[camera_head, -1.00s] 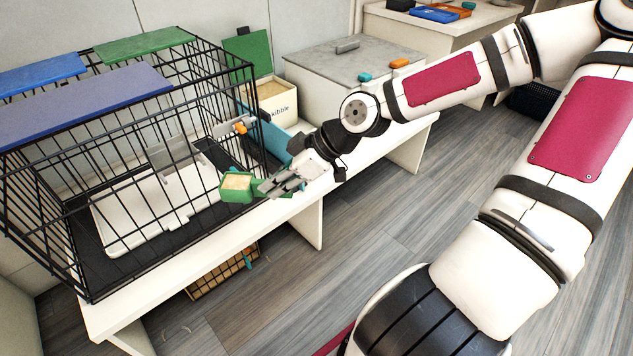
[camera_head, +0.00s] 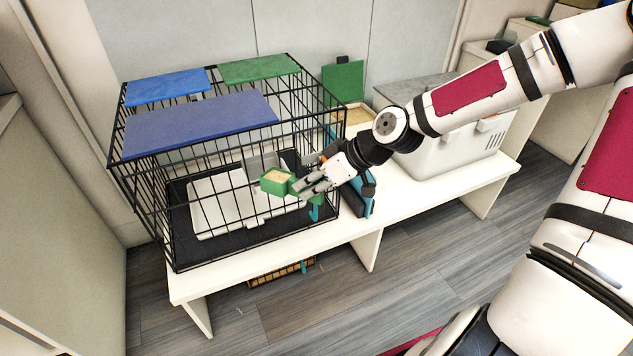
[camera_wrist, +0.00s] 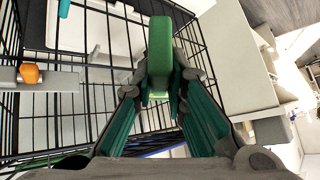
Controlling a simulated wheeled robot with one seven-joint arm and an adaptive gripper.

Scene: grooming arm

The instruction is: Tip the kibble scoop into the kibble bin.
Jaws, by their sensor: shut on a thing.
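My gripper (camera_head: 312,184) is shut on the green kibble scoop (camera_head: 277,181), whose square cup holds tan kibble and looks about level. The gripper and scoop are in front of the wire cage's near right side. In the wrist view the scoop (camera_wrist: 160,48) lies between the fingertips (camera_wrist: 160,85), its handle gripped, the cage bars close behind it. The kibble bin (camera_head: 350,117), a cream box with a raised green lid (camera_head: 343,82), stands at the back of the bench, right of the cage. My arm hides much of the bin's front.
The black wire cage (camera_head: 180,222) fills the left of the white bench (camera_head: 330,232), with blue and green mats on top and a white tray (camera_head: 215,205) inside. A pale grey-topped box (camera_head: 460,150) stands right. A basket (camera_head: 280,274) is below. An orange-knobbed latch (camera_wrist: 30,74) shows on the cage.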

